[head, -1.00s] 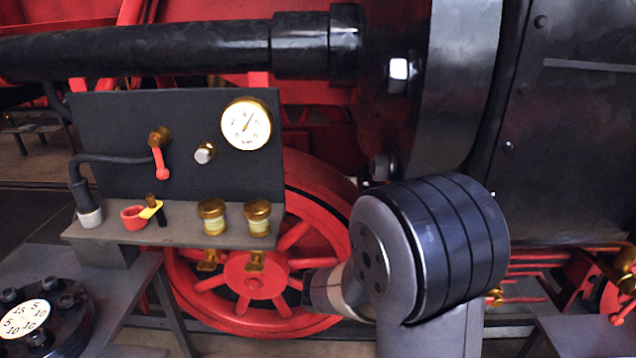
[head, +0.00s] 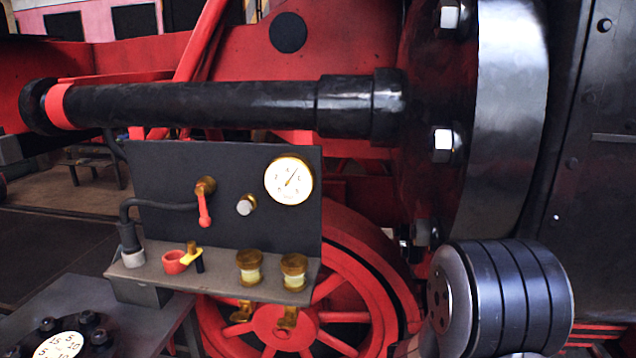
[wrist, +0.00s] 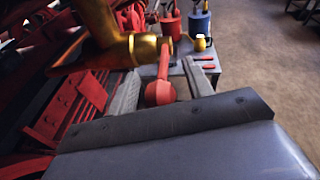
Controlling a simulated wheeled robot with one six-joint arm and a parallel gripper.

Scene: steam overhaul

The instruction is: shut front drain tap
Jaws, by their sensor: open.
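In the wrist view a brass tap (wrist: 142,46) comes in from the upper left, with a red lever (wrist: 163,62) ending in a round red knob (wrist: 160,93). I take it for the front drain tap. The lever points down the picture. My gripper (wrist: 162,86) is open, with one grey finger on each side of the knob. I cannot tell whether either finger touches it. In the head view my gripper and this tap are out of sight; only my arm shows at the lower right.
In the head view a dark panel (head: 155,165) carries a gauge (head: 289,180) and another red-levered brass tap (head: 205,205). Its shelf (head: 215,284) holds a red cup (head: 174,262) and two brass-capped cups. A red wheel (head: 365,270) stands behind. Open floor (wrist: 265,60) shows in the wrist view.

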